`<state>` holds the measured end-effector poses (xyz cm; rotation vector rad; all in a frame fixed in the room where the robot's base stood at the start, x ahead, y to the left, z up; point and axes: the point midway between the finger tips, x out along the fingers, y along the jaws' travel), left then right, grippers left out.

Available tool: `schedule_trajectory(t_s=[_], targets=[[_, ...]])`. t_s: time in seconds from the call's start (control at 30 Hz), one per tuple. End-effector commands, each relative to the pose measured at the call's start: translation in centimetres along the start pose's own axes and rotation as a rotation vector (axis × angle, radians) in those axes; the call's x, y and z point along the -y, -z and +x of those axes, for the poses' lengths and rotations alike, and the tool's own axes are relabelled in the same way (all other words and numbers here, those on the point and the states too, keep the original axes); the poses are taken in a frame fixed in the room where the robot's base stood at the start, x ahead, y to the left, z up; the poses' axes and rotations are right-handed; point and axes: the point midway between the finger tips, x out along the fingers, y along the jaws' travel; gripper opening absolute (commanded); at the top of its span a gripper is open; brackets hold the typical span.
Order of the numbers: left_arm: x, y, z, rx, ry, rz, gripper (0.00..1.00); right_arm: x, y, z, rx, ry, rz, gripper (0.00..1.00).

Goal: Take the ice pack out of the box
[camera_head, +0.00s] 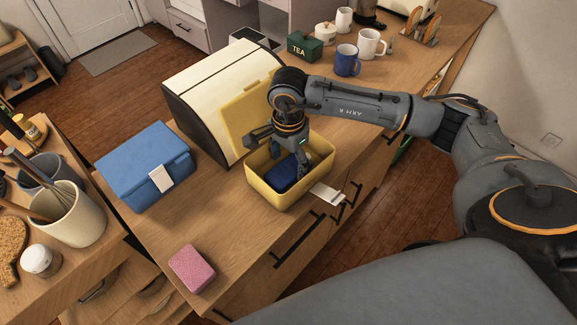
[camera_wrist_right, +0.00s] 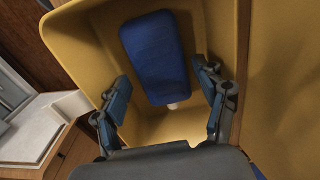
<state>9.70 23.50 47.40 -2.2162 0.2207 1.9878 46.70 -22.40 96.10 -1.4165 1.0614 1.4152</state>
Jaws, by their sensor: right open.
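A yellow box (camera_head: 262,190) stands on the wooden counter with its lid (camera_head: 246,108) raised at the back. A dark blue ice pack (camera_head: 284,176) lies inside it. In the right wrist view the blue ice pack (camera_wrist_right: 158,55) lies on the floor of the yellow box (camera_wrist_right: 215,30), with a small white part at its near end. My right gripper (camera_head: 290,160) reaches down into the box from above. In the right wrist view its fingers (camera_wrist_right: 163,105) are open and apart, one on each side of the pack's near end, with no clear contact. My left gripper is not in view.
A closed blue box (camera_head: 143,165) and a pink sponge (camera_head: 192,268) stand left of the yellow box. A cream bread bin (camera_head: 205,75) is close behind it. Mugs (camera_head: 347,61) and a green tea tin (camera_head: 304,48) stand further back. Counter between the sponge and yellow box is clear.

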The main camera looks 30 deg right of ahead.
Motion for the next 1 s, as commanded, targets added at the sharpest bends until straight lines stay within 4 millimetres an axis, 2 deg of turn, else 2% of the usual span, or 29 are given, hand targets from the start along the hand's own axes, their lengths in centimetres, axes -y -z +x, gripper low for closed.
schedule_trajectory(t_s=[0.03,0.2,0.43,0.73,1.0], targets=[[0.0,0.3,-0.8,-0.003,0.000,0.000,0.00,-0.1,0.0,0.5,0.002,-0.005,0.001,0.72],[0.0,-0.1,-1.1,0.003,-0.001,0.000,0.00,0.0,0.0,2.2,0.000,-0.001,-0.001,0.72],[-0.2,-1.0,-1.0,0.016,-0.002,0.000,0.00,0.0,0.0,2.4,0.000,0.000,-0.001,0.72],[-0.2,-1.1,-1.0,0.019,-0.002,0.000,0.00,0.0,0.0,2.4,0.000,0.000,0.000,0.11],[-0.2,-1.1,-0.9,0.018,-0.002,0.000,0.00,0.1,0.1,2.1,0.000,0.003,0.000,0.10]])
